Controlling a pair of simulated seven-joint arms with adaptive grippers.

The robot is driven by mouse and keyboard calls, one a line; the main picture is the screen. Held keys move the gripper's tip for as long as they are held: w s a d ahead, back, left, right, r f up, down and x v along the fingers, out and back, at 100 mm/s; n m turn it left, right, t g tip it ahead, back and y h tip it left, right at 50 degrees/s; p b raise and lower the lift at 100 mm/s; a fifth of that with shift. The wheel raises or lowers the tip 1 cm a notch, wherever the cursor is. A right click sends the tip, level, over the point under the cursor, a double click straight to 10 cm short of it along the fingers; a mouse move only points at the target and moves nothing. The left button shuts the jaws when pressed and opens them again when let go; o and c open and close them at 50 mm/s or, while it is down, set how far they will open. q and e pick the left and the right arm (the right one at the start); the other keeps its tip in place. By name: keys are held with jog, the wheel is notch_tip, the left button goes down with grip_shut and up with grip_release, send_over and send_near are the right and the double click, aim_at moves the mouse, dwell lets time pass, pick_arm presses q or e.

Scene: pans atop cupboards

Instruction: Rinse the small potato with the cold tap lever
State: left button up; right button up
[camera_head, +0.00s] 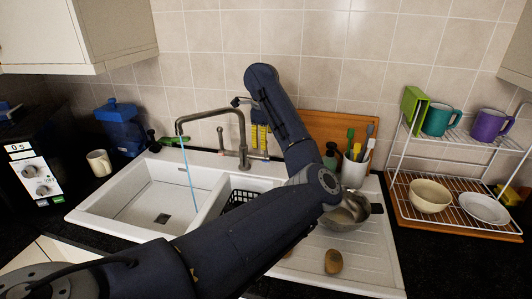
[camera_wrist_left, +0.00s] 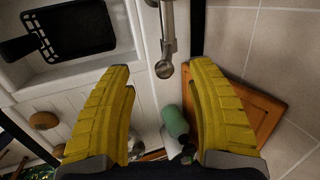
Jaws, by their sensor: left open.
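The grey tap (camera_head: 243,130) stands behind the sink, and a thin blue stream (camera_head: 188,170) falls from its spout into the left basin. My left gripper (camera_head: 260,137) is at the tap's right side, mostly hidden by my arm. In the left wrist view its yellow fingers (camera_wrist_left: 160,70) are open, with a round-ended metal tap lever (camera_wrist_left: 164,67) showing between the tips; I cannot tell whether they touch. A brown potato (camera_head: 333,261) lies on the drainboard. Another brown piece (camera_head: 288,252) is mostly behind my arm. The wrist view shows a brown potato (camera_wrist_left: 43,120). My right gripper is out of view.
A grey pan (camera_head: 345,215) sits on the drainboard, partly behind my arm. A black basket (camera_head: 238,199) is in the middle basin. A utensil pot (camera_head: 355,170) and a green bottle (camera_wrist_left: 175,122) stand near the tap. A dish rack (camera_head: 455,187) is at right; the left basin (camera_head: 140,205) is empty.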

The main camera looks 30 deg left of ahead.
pick_arm(q)
jog(key=shift+s+r, duration=0.1)
jog(key=shift+r, duration=0.2)
jog(key=shift+v, duration=2.55)
jog(key=shift+f, duration=0.1)
